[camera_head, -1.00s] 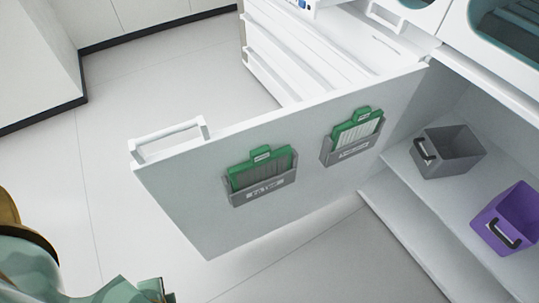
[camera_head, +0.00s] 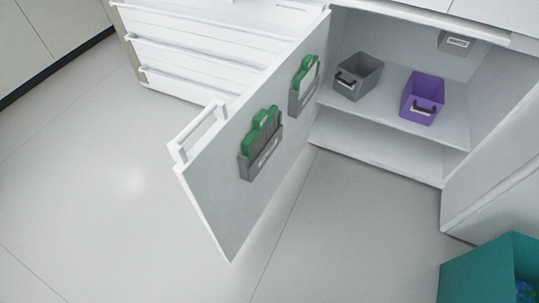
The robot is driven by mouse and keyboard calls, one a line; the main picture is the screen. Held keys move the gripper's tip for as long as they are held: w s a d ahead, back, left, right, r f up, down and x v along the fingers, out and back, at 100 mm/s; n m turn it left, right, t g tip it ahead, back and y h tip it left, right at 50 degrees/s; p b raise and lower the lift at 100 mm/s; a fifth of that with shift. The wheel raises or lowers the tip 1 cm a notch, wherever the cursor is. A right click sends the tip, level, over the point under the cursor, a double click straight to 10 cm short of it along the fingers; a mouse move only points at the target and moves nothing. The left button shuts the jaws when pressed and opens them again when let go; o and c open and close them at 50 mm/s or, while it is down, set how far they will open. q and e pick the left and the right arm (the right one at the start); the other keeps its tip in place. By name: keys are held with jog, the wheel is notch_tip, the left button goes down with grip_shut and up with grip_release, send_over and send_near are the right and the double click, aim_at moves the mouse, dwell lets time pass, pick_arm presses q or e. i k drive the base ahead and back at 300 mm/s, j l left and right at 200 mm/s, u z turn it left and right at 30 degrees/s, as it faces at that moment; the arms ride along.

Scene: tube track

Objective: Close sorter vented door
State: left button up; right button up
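A large white-grey door (camera_head: 222,196) stands open, swung out from the cabinet, with its hinge edge at the upper right. A white bar handle (camera_head: 198,131) sits at its free end. Two grey holders with green folders are fixed on its inner face: a nearer holder (camera_head: 262,150) and a farther holder (camera_head: 302,88). I cannot make out vents on the door. The cabinet's inside shelf (camera_head: 388,112) is exposed. Neither of my grippers shows in the head view.
A grey bin (camera_head: 357,76) and a purple bin (camera_head: 422,98) stand on the shelf. Another grey box (camera_head: 456,43) is at the back. White drawers (camera_head: 190,55) stand behind the door. A teal bin (camera_head: 480,270) is at lower right. The floor left of the door is clear.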

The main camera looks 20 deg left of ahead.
aim_at(230, 197)
jog(key=k+j+z, duration=0.15)
jog(key=j, duration=0.3)
jog(key=j+z, duration=0.15)
jog(key=j, duration=0.3)
jog(key=k+j+z, duration=0.15)
jog(key=j, duration=0.3)
jog(key=k+j+z, duration=0.1)
jog(key=j, duration=0.3)
jog(key=k+j+z, duration=0.15)
jog(key=j, duration=0.25)
jog(key=i+j+z, duration=0.1)
jog(key=j, duration=0.2)
jog(key=i+j+z, duration=0.25)
jog(key=j, duration=0.4)
jog(key=i+j+z, duration=0.2)
jog(key=i+j, duration=0.35)
jog(key=k+j+z, duration=0.2)
jog(key=z, duration=0.2)
jog(key=k+j+z, duration=0.1)
jog(key=k+z, duration=0.15)
jog(key=z, duration=0.15)
